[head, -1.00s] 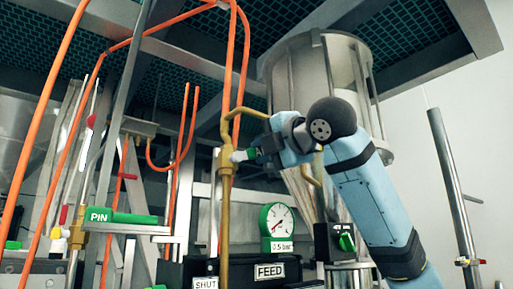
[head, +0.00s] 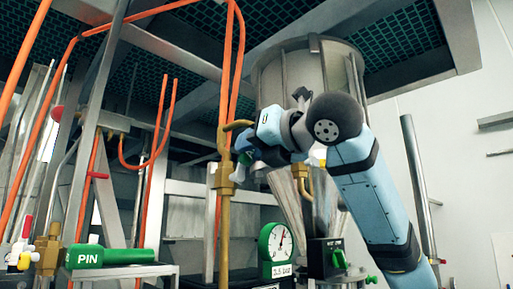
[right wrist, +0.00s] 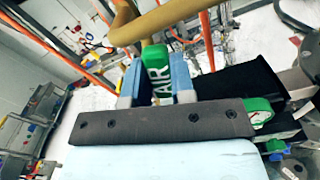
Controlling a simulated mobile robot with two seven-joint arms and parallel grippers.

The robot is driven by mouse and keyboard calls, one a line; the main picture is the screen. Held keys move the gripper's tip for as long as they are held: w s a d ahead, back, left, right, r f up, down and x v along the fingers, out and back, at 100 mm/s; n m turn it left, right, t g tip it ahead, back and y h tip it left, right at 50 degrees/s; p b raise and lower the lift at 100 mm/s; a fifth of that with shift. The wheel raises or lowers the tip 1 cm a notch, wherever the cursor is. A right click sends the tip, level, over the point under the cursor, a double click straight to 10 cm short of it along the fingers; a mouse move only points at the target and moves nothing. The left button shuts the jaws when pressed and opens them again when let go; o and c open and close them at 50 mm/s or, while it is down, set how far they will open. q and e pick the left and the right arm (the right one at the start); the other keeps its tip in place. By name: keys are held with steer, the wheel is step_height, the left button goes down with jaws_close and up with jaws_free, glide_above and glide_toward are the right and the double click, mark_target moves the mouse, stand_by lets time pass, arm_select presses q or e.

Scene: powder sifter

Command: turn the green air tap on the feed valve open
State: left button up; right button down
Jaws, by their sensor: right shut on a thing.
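The green air tap (right wrist: 157,70), lettered AIR, is between the two blue fingers of my right gripper (right wrist: 156,82) in the right wrist view. The fingers are shut on its handle. In the head view the right gripper (head: 247,159) is at the brass valve body (head: 225,178) on the upright brass pipe. Only a bit of the green handle shows there, mostly hidden by the gripper. My left gripper is not in view.
A round green-rimmed pressure gauge (head: 276,242) stands below the gripper. A black box with a green knob (head: 339,259) is to its right. A green PIN handle (head: 100,257) is at lower left. Orange hoses (head: 228,85) hang near the valve. A steel hopper (head: 305,75) is behind my arm.

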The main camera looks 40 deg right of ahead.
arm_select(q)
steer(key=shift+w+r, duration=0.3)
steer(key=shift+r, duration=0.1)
arm_select(e)
steer(key=n, duration=0.1)
steer(key=a+n, duration=0.1)
steer(key=n, duration=0.1)
steer(key=shift+s+a+r, duration=0.1)
steer(key=shift+a+r, duration=0.15)
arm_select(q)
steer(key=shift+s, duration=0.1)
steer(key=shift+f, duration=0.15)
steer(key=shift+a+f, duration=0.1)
arm_select(e)
steer(key=c, duration=1)
jaws_free()
steer(key=shift+a+f, duration=0.1)
steer(key=shift+o, duration=0.2)
arm_select(q)
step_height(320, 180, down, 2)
steer(key=b, duration=0.3)
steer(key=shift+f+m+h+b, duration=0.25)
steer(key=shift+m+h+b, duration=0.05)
steer(key=shift+b, duration=0.05)
arm_select(e)
steer(key=s+d, duration=0.1)
steer(key=s, duration=1.2)
steer(key=shift+s, duration=0.35)
